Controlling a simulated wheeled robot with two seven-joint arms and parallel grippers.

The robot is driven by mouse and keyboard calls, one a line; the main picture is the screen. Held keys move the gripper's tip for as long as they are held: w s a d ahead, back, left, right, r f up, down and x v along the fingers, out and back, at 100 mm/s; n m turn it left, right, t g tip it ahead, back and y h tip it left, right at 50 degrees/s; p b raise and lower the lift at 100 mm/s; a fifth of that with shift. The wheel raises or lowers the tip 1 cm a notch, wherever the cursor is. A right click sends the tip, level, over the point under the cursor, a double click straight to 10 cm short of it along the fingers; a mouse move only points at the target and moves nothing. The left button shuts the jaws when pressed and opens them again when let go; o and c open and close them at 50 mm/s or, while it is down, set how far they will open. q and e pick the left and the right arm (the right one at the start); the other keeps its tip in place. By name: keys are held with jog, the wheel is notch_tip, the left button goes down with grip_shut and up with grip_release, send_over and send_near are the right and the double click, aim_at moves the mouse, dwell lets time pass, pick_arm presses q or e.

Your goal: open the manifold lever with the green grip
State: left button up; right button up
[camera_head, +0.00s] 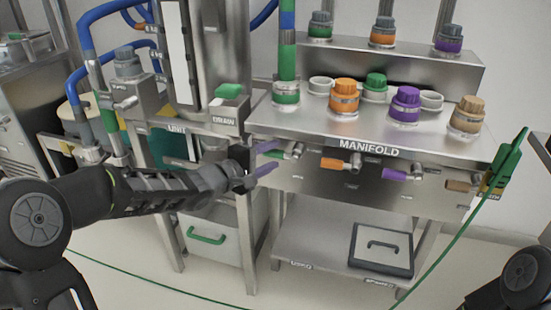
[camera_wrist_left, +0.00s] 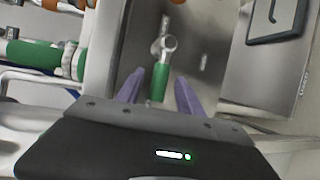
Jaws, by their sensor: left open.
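The manifold lever with the green grip (camera_head: 276,153) is on the front of the manifold at its left end, below the bench edge. In the left wrist view its green grip (camera_wrist_left: 159,86) points toward my gripper, away from a round metal pivot (camera_wrist_left: 164,45). My left gripper (camera_head: 268,157) is open, with its two purple fingers on either side of the grip. A gap shows on both sides in the left wrist view; depth along the grip is hard to tell. My right gripper is out of view.
Levers with orange (camera_head: 335,164), purple (camera_head: 395,175) and tan (camera_head: 458,185) grips line the same front to the right. The green-handled drain valve (camera_head: 229,91) stands left of the manifold. A green cable (camera_head: 450,243) hangs at the right.

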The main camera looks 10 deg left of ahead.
pick_arm(q)
jog(key=shift+x, duration=1.15)
jog(key=shift+c, duration=0.2)
grip_shut()
dwell(0.4)
